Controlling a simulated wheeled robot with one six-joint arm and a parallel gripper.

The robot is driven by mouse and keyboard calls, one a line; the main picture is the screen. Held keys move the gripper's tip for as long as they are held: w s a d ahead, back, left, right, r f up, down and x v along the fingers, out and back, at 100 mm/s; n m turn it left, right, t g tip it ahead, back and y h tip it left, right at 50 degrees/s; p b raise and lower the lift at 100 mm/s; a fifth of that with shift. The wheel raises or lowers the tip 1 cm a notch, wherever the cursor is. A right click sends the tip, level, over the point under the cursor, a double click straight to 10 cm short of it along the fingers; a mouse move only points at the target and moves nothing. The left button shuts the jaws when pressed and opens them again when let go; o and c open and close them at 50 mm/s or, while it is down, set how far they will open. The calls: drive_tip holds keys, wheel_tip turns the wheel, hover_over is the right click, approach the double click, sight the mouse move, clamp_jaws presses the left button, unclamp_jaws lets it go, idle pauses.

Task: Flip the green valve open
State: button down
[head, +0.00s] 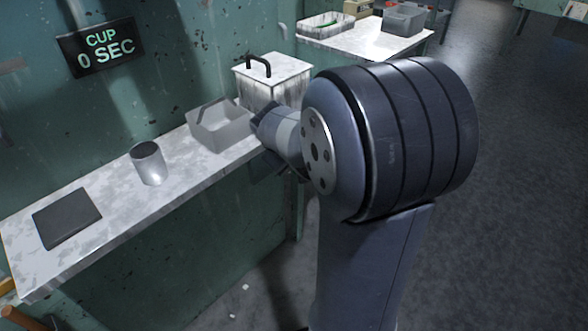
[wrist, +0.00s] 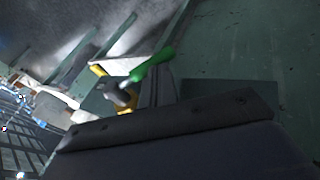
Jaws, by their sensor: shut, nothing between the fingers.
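The green valve handle (wrist: 153,66) shows in the wrist view, above the dark edge of my gripper (wrist: 180,118). It is a lever slanting up to the right from a grey fitting (wrist: 122,94) with yellow parts (wrist: 98,70) beside it. My gripper is shut and empty. I see a gap in the picture between it and the handle, but cannot tell the true distance. The valve is not seen in the head view, where my arm covers the area past the shelf.
A display (head: 100,48) reads "CUP 0 SEC". Open floor (head: 520,180) lies right.

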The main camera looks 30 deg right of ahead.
drive_tip(key=shift+w+d+f+t+h+b, duration=0.15)
drive_tip(key=shift+f+t+h+b, duration=0.4)
drive_tip(key=shift+b, duration=1.85)
drive_tip(key=shift+d+f+t+h+b, duration=0.15)
drive_tip(key=shift+f+h+b, duration=0.8)
drive_tip(key=shift+b, duration=1.45)
drive_tip(key=h+b, duration=0.1)
drive_tip(key=b, duration=0.1)
drive_tip(key=h+b, duration=0.1)
drive_tip(key=b, duration=0.1)
drive_tip(key=shift+w+d+f+n+t+b, duration=0.1)
drive_tip(key=shift+d+f+n+t+b, duration=0.2)
drive_tip(key=shift+f+b, duration=0.1)
drive_tip(key=shift+d+b, duration=0.1)
drive_tip(key=shift+b, duration=0.25)
drive_tip(key=shift+w+d+f+b, duration=0.1)
drive_tip(key=shift+d+b, duration=0.2)
drive_tip(key=shift+b, duration=0.45)
drive_tip(key=shift+w+d+f+b, duration=0.15)
drive_tip(key=shift+d+f+b, duration=0.05)
drive_tip(key=shift+d+b, duration=0.1)
drive_tip(key=p+v, duration=0.3)
drive_tip(key=v, duration=0.7)
drive_tip(key=shift+s+a, duration=0.3)
drive_tip(key=shift+a, duration=0.05)
